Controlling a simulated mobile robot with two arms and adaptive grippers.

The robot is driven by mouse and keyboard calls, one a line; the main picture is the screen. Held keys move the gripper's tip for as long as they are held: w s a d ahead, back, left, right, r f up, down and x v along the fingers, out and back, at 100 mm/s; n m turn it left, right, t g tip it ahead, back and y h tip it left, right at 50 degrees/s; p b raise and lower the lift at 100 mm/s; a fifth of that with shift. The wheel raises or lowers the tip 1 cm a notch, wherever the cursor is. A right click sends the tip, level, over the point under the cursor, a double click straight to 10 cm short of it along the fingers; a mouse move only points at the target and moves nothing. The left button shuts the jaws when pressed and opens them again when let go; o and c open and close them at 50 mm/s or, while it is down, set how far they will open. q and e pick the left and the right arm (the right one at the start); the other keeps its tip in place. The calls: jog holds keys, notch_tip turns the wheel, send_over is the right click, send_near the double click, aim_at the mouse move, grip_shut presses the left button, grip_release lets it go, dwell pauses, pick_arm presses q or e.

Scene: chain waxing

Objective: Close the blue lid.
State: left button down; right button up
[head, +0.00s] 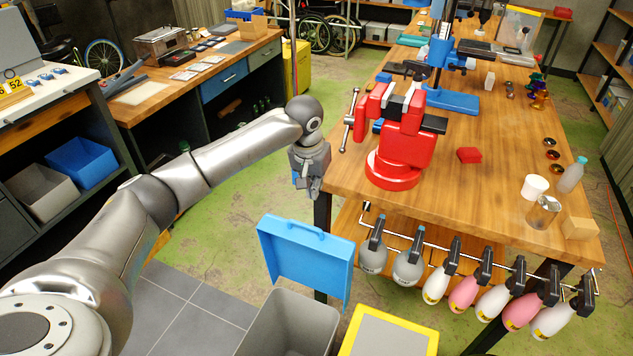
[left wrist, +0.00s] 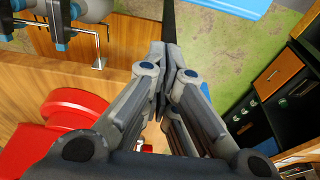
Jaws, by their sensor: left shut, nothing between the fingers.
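The blue lid (head: 305,258) stands raised and tilted open at the back of a grey bin (head: 287,325), with a handle along its upper edge. In the left wrist view, a blue surface that looks like the lid (left wrist: 232,8) shows at the top edge. My left gripper (head: 314,188) hangs by the near left corner of the workbench, above and behind the lid, apart from it. In the left wrist view its fingers (left wrist: 168,75) are together with nothing between them. My right gripper is not in view.
The wooden workbench (head: 460,190) carries a red vise (head: 395,140) close to my left gripper. Spray bottles (head: 463,292) hang from a rail on its front. A yellow-rimmed bin (head: 390,335) stands right of the grey bin. Floor left of the lid is clear.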

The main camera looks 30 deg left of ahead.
pick_arm(q)
jog(key=p+x, duration=0.2)
jog(key=x, duration=0.5)
jog(key=s, duration=0.1)
jog(key=s+p, duration=0.1)
jog(key=s, duration=0.2)
jog(key=shift+s+d+r+p, duration=0.1)
jog(key=shift+s+r+p, duration=0.1)
jog(key=shift+r+p, duration=0.15)
jog(key=shift+w+f, duration=0.2)
jog(key=shift+f, duration=0.05)
jog(key=shift+s, duration=0.1)
